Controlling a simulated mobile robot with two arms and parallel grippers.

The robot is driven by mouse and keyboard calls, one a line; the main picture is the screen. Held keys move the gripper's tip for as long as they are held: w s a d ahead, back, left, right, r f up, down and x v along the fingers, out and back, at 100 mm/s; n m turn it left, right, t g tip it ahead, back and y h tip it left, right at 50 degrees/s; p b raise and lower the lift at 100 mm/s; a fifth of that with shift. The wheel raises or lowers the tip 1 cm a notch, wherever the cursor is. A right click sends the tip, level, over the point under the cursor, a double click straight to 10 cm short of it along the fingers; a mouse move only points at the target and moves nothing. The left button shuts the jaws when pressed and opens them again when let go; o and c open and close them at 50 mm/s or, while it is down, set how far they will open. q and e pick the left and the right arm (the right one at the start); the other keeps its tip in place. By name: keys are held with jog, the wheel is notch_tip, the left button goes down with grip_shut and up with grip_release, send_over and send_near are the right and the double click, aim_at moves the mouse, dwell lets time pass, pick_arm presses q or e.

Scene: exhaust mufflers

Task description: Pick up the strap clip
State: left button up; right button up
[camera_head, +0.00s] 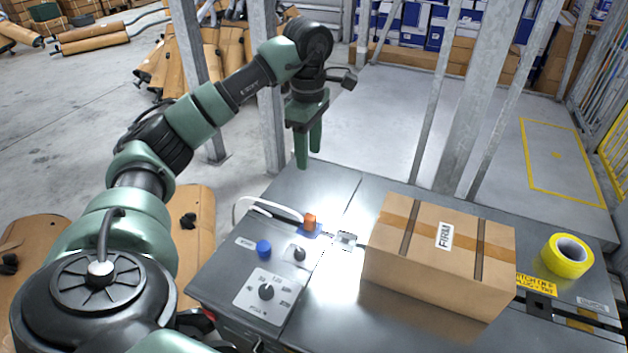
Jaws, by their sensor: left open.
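A small shiny silver piece (345,240), which looks like the strap clip, lies on the metal table top (335,185) just left of the cardboard box (430,272). Glare around it makes its exact shape hard to tell. My left gripper (308,155) hangs above the table's far edge with its green fingers pointing down. It is open and empty, up and to the left of the silver piece and well apart from it. My right gripper does not show.
An orange block (309,222) on a blue base with a white cable (262,206) sits left of the silver piece. Yellow tape (567,256) lies right of the box. Metal posts (468,100) stand behind the table.

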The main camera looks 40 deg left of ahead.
pick_arm(q)
jog(key=b, duration=0.8)
send_over(310, 217)
notch_tip(310, 217, down, 9)
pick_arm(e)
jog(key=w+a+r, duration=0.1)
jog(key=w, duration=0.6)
pick_arm(q)
jog(key=f+b, duration=0.4)
jog(key=shift+w+a+f+b, duration=0.1)
jog(key=shift+w+f+b, duration=0.1)
jog(key=shift+f+b, duration=0.15)
jog(key=shift+f, duration=0.7)
jog(key=f+b, duration=0.1)
jog(key=f, duration=0.4)
jog(key=shift+s+f, duration=0.2)
jog(key=shift+f, duration=0.45)
grip_shut()
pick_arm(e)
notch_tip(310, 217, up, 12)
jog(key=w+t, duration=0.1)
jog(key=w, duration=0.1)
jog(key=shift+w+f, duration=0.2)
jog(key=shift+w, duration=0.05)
